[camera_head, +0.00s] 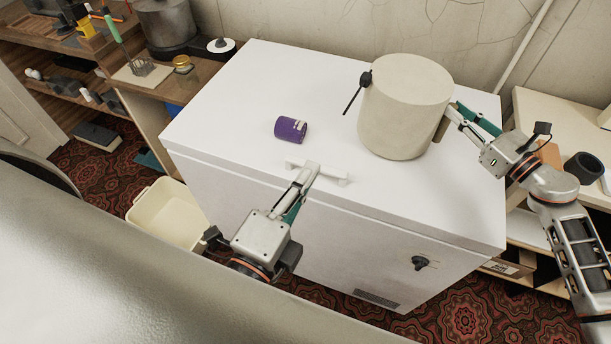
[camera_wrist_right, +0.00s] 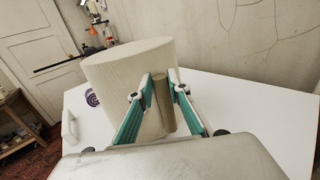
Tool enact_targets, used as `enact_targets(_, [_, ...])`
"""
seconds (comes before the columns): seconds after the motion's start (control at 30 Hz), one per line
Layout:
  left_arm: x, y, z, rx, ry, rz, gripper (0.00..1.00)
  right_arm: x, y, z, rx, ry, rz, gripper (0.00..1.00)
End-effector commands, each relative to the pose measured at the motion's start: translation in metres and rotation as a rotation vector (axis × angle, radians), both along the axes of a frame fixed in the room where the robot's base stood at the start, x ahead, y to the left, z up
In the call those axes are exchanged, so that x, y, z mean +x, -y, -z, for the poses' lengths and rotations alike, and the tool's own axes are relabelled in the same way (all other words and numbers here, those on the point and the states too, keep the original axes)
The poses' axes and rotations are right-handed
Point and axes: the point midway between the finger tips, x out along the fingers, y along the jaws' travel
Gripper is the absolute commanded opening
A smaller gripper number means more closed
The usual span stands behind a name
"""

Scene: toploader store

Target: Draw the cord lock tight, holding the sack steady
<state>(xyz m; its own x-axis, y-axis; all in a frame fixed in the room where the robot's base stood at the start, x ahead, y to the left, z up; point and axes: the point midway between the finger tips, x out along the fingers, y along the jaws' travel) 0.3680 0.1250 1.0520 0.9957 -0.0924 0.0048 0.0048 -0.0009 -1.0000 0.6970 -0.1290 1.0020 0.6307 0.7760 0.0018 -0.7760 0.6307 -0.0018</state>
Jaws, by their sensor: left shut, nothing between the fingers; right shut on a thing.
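The sack (camera_head: 404,108) is a beige upright cylinder standing on the white chest freezer's lid. The black cord lock (camera_head: 366,79) is at its upper left side, with a dark cord end slanting down to the left. In the right wrist view the sack (camera_wrist_right: 128,92) fills the middle, and the cord lock is hidden. My right gripper (camera_head: 446,118) is at the sack's right side, shut on a brownish upright strip (camera_wrist_right: 165,103) of the sack, seen between the green fingers in the wrist view. My left gripper (camera_head: 311,167) is shut and empty by the freezer's front handle, apart from the sack.
The white handle (camera_head: 335,176) is at the lid's front edge. A cream bin (camera_head: 168,213) stands on the floor left. Shelves flank the freezer.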

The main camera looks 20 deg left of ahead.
Motion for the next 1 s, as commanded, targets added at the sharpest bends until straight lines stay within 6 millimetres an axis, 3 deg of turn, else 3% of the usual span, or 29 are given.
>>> enact_targets(0.03, [-0.0031, -0.0004, 0.0006, -0.001, -0.002, 0.0, 0.0, -0.0028, -0.0009, 0.0102, -0.008, -0.013, -0.003, 0.0])
enact_targets(0.43, [-0.0078, -0.0005, 0.0, 0.0, 0.0, 0.001, 0.0, -0.0028, -0.0009, 0.0102, -0.008, -0.013, -0.003, 0.0])
enact_targets(0.47, [-0.0078, -0.0005, 0.0, 0.0, 0.0, 0.001, 0.0, -0.0028, -0.0009, 0.0102, -0.008, -0.013, -0.003, 0.2])
enact_targets(0.53, [-0.0077, -0.0005, 0.0, 0.0, 0.0, 0.001, 0.0, -0.0026, -0.0009, 0.0091, -0.008, -0.011, -0.003, 0.37])
enact_targets(1.0, [-0.0077, -0.0004, -0.0001, 0.0, 0.0, 0.001, 0.0, -0.0063, 0.0075, 0.0035, -0.003, -0.004, 0.0, 0.37])
